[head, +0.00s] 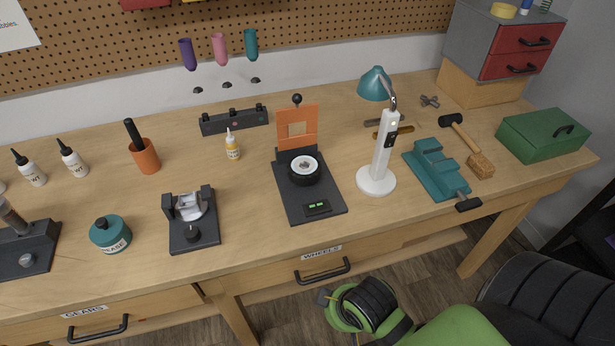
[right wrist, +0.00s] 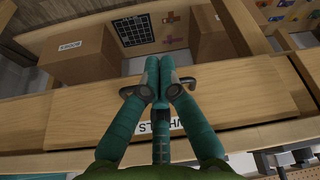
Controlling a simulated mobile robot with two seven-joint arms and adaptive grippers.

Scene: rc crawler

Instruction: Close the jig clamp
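The jig stands on the middle of the bench in the head view. It has a dark base plate (head: 322,209) and an upright orange clamp plate (head: 297,142) at its back edge, with a black ball knob (head: 297,98) on top. The clamp plate is raised, so the clamp is open. A black wheel (head: 304,171) with a pale hub lies flat on the base. My right gripper (right wrist: 159,62) shows in the right wrist view with its teal fingers together and nothing seen between them. It is in front of the bench's drawer side, away from the jig. My left gripper is not in view.
A white lamp (head: 381,165) stands just right of the jig, with a teal vise (head: 436,172) beyond it. A glue bottle (head: 232,146) and a small dark fixture (head: 194,232) are to the left. The WHEELS drawer handle (head: 322,271) juts out below the bench edge.

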